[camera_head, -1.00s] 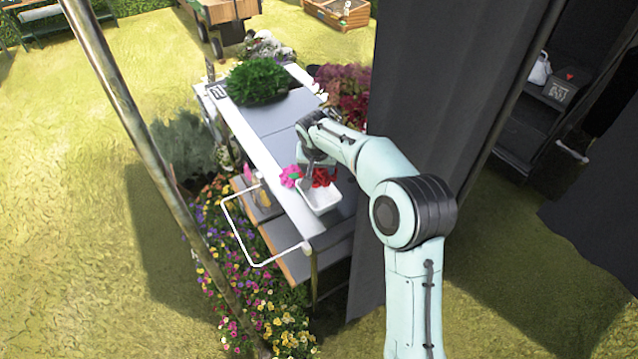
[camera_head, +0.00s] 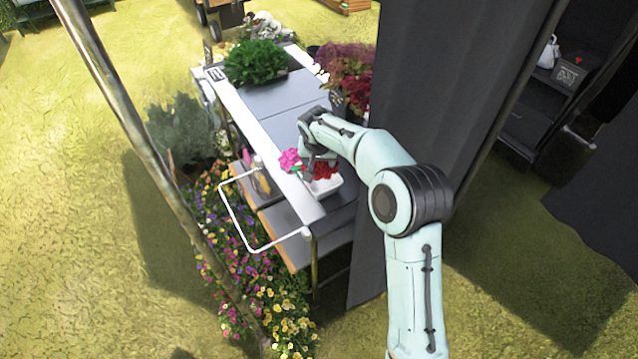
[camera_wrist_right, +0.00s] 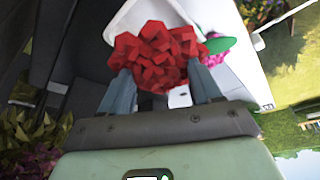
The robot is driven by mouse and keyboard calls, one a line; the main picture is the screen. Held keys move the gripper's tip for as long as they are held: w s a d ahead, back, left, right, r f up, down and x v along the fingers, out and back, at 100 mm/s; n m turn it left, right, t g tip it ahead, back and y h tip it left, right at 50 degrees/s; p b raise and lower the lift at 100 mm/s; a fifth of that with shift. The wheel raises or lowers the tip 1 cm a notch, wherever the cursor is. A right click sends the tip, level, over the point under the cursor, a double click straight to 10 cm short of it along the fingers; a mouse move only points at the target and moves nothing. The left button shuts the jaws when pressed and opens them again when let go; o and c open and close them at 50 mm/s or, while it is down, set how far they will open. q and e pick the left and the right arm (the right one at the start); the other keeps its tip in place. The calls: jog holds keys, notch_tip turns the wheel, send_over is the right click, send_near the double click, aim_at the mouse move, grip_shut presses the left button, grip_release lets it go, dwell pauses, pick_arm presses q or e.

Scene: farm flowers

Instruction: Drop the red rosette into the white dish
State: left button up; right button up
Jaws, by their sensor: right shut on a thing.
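The red rosette (camera_wrist_right: 158,56) is a cluster of red petals. In the right wrist view it sits between the two fingers of my right gripper (camera_wrist_right: 165,85), which is shut on it. The white dish (camera_wrist_right: 150,15) shows just beyond the rosette there, partly hidden by it. In the head view the rosette (camera_head: 323,171) is at the white dish (camera_head: 325,188) on the near end of the table, with my right gripper (camera_head: 310,170) over it. I cannot tell whether the rosette touches the dish. My left gripper is not in view.
A pink flower (camera_head: 290,159) with green leaf lies beside the dish, on the left. A green bushy plant (camera_head: 255,62) stands at the table's far end. A dark curtain (camera_head: 450,90) hangs right of the table. The grey tabletop (camera_head: 275,100) between is clear.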

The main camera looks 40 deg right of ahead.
jog(key=shift+w, duration=0.1)
jog(key=o, duration=1.1)
jog(key=v, duration=1.3)
